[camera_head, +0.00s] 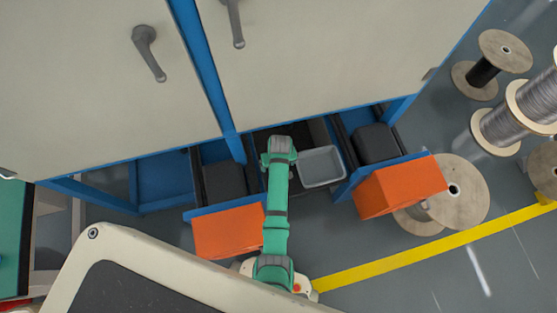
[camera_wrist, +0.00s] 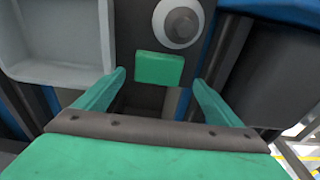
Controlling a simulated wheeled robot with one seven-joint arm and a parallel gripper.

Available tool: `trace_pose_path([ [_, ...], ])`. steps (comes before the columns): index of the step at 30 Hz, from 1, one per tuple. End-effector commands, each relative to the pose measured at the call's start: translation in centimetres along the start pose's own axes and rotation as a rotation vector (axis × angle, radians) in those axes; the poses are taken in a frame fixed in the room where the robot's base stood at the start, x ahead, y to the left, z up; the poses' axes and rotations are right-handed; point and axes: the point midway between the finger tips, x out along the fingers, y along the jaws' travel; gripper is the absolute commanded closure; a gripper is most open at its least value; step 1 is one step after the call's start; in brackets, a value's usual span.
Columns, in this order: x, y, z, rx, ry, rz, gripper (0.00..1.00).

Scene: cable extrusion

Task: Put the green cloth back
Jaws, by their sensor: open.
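A small green rectangle, which looks like the green cloth (camera_wrist: 160,68), shows in the wrist view on a dark grey surface. It lies flat, just beyond and between my fingertips. My gripper (camera_wrist: 160,78) is open, with its two green fingers apart on either side and nothing held. I cannot tell how far below the fingers the cloth is. In the head view my green arm reaches down to the dark opening under the cabinet, and it hides the fingers and the cloth.
A grey tray (camera_head: 321,166) sits right of my wrist and shows at upper left in the wrist view (camera_wrist: 62,42). A round grey knob (camera_wrist: 178,22) is beside the cloth. Orange-fronted drawers (camera_head: 230,231) (camera_head: 402,187) stand out on both sides. Cabinet doors (camera_head: 300,55) overhang; wooden spools (camera_head: 462,190) stand right.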

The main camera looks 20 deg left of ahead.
Motion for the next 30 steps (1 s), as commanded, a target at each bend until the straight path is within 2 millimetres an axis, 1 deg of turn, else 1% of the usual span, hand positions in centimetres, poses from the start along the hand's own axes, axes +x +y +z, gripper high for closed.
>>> trace_pose_path([
  [1, -1.1, 0.1, 0.0, 0.001, 0.003, 0.001, 0.12],
  [6, -4.4, 0.1, 0.0, 0.002, 0.002, 0.001, 0.12],
  [9, -6.0, 0.1, 0.0, 0.001, 0.002, 0.001, 0.12],
  [12, -7.0, 0.1, 0.0, 0.001, 0.001, 0.000, 0.12],
  [18, -7.9, 0.1, 0.1, 0.003, 0.000, 0.000, 0.12],
  [30, -7.9, 0.2, 0.1, 0.004, -0.001, 0.000, 0.12],
])
